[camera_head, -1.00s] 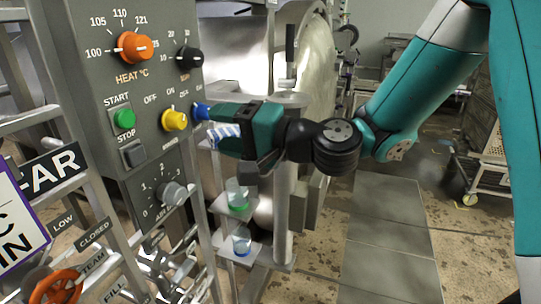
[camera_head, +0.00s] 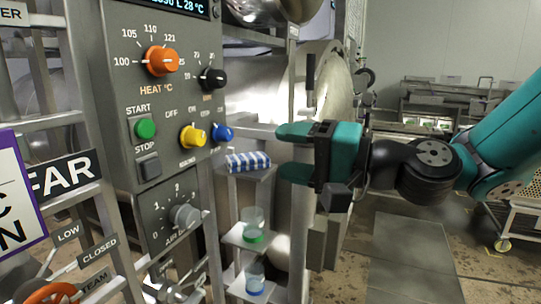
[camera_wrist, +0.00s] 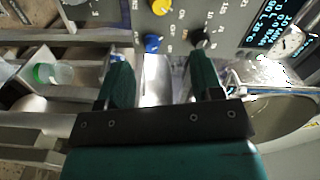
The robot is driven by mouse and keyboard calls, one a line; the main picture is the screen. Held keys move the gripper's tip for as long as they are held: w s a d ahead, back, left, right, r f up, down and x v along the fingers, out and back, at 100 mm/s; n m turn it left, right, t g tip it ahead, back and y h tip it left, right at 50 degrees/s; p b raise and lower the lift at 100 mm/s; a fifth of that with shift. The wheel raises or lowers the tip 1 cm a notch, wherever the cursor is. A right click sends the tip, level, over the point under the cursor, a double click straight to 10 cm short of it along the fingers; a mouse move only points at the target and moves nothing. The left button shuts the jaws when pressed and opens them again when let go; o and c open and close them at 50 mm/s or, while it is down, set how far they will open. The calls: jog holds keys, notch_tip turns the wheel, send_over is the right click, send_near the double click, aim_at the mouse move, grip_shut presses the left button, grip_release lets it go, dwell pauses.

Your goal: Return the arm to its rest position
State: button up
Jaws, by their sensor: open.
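My teal gripper (camera_head: 283,153) is open and empty in the head view, to the right of the grey control panel (camera_head: 171,112). Its fingertips point left toward the panel and stand apart from the blue knob (camera_head: 222,133). In the wrist view my gripper (camera_wrist: 156,62) shows two spread fingers with nothing between them. The yellow knob (camera_head: 192,137) and blue knob sit side by side on the panel. My arm extends to the right of the gripper.
A blue-and-white striped cloth (camera_head: 248,162) lies on a small shelf below the fingertips. A green-based cup (camera_head: 253,226) and a blue-based cup (camera_head: 255,278) stand on lower shelves. A round metal vessel (camera_head: 335,75) is behind my gripper.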

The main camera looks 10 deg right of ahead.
jog(key=s+a+f+n+g+h, duration=0.3)
jog(key=s+a+f+n+g, duration=0.2)
jog(key=s+f+n+g, duration=0.3)
jog(key=s+d+f+n+g+h, duration=0.2)
jog(key=s+d+f+n+h, duration=0.1)
jog(key=s, duration=0.5)
jog(key=d+f+h, duration=0.1)
jog(key=d+h, duration=0.1)
jog(key=h, duration=0.1)
jog(key=shift+f+n+g, duration=0.2)
jog(key=shift+n+g, duration=0.1)
jog(key=shift+s, duration=0.1)
